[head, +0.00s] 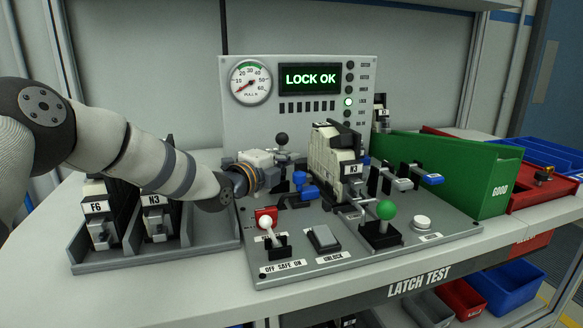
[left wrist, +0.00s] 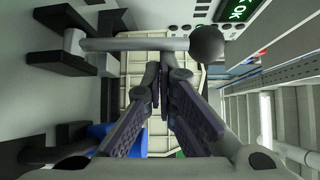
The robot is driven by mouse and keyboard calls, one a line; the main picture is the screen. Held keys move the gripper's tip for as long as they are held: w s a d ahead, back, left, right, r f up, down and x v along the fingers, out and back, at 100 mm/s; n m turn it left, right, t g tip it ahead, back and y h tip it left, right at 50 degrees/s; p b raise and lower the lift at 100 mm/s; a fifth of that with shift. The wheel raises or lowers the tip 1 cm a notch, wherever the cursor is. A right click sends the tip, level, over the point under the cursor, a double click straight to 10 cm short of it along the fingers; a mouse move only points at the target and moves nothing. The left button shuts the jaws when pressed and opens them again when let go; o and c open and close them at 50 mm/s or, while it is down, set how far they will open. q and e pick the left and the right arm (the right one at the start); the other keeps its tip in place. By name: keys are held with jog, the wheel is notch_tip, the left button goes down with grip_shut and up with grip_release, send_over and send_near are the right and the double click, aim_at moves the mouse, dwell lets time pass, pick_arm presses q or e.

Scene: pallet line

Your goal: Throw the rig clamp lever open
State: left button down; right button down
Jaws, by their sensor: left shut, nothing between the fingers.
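The clamp lever (left wrist: 135,44), a grey bar with a dark ball knob (left wrist: 207,44) at its right end, lies across the upper left wrist view. In the head view its black knob (head: 282,138) stands just behind my left gripper (head: 284,158). The left gripper is shut and empty; in the left wrist view its fingertips (left wrist: 166,75) are together just below the bar. I cannot tell whether they touch it. The rig holds a cream and black latch unit marked N3 (head: 338,150), to the right of the gripper. My right gripper is not in view.
The display (head: 311,79) reads LOCK OK. A rack (head: 165,255) with more units stands left, a green GOOD bin (head: 450,165) right.

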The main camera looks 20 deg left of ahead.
pick_arm(q)
jog(key=shift+s+a+r+n+t, duration=0.15)
jog(key=shift+a+r+n+t, duration=0.1)
jog(key=shift+a+n+t, duration=0.05)
jog(key=shift+s+a+r+p, duration=0.1)
jog(key=shift+a+r+p, duration=0.1)
jog(key=shift+p, duration=0.15)
jog(key=shift+s+a+f+p, duration=0.15)
jog(key=shift+s+a+p, duration=0.2)
jog(key=shift+a+p, duration=0.2)
jog(key=shift+s+a+f+p, duration=0.3)
jog(key=shift+s+a+f, duration=0.1)
jog(key=shift+a, duration=0.15)
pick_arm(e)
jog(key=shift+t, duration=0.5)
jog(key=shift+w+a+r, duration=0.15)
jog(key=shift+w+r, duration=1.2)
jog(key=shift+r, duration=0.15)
pick_arm(q)
jog(key=shift+a+f, duration=0.1)
jog(key=shift+f, duration=0.05)
notch_tip(320, 180, up, 10)
